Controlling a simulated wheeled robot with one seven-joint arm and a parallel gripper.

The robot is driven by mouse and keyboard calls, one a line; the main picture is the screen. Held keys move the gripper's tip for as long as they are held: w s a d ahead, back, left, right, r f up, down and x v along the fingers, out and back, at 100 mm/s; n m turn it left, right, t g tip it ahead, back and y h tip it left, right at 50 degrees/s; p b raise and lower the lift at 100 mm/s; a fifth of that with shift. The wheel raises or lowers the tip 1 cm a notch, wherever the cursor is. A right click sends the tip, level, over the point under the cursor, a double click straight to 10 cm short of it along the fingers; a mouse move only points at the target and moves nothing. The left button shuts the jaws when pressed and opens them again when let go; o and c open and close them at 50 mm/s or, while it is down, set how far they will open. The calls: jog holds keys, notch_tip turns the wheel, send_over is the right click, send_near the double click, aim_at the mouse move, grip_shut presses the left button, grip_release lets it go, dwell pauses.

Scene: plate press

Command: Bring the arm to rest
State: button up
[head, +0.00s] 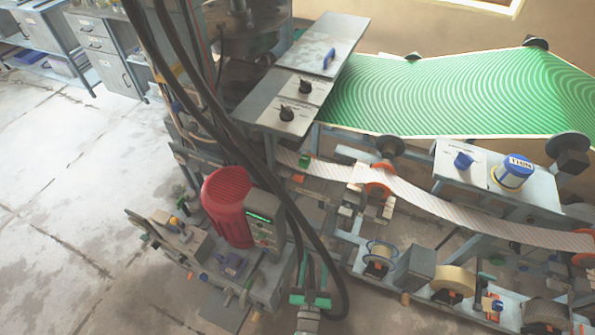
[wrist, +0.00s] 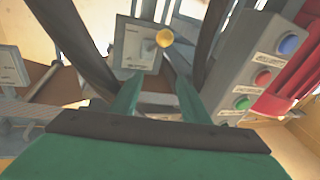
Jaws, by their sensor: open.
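My gripper (head: 313,270) shows at the bottom middle of the head view, with teal fingers pointing up the picture. It is beside the lower end of the machine, to the right of the red motor (head: 228,205). In the wrist view my gripper (wrist: 155,85) has its two green fingers apart, with nothing held between them. Beyond the fingertips there is a grey plate with a lever (wrist: 138,45) ending in a yellow ball knob (wrist: 165,37). I cannot tell whether the fingers touch anything.
A grey button box (wrist: 262,70) with blue, red and green buttons stands close on the right in the wrist view. Black hoses (head: 235,145) cross the machine. A green patterned sheet (head: 450,95) lies at the upper right. Open floor (head: 70,210) is at the left.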

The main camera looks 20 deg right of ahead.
jog(key=s+a+r+n+g+y, duration=0.1)
jog(key=s+a+r+y, duration=0.2)
jog(key=s+a+r, duration=0.55)
jog(key=s+a+r+n+g+y, duration=0.1)
jog(key=s+a+r+y, duration=0.4)
jog(key=s, duration=0.6)
jog(key=s+a+r+n, duration=0.1)
jog(key=s+a+r, duration=0.2)
jog(key=r, duration=0.5)
jog(key=shift+s+a+n, duration=0.15)
jog(key=shift+s+n, duration=0.15)
jog(key=shift+s, duration=0.5)
jog(key=shift+c, duration=1.4)
